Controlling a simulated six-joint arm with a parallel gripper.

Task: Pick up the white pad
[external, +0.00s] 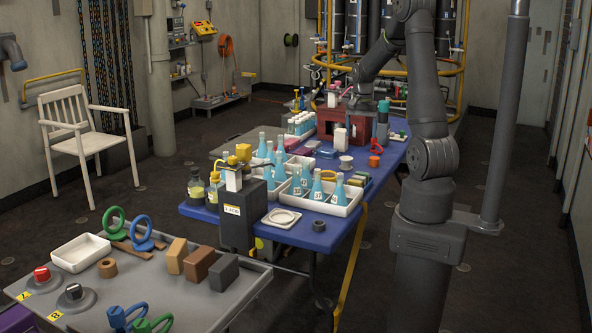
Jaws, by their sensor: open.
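A flat, square white pad (283,217) with a round raised outline lies at the near end of the blue table, beside a small dark ring. I cannot tell for certain which of these is the white pad named. My gripper (356,99) is at the far end of the table, over or just behind the red box and well away from the square pad. Its fingers are small and partly hidden; it is open, and I see nothing held.
White trays (344,208) of blue flasks fill the middle of the blue table (300,236). A dark grey box (236,222) stands beside the square pad. A grey table (215,300) in front holds blocks, rings and a white tray (80,252). A grey pole (497,110) rises at right.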

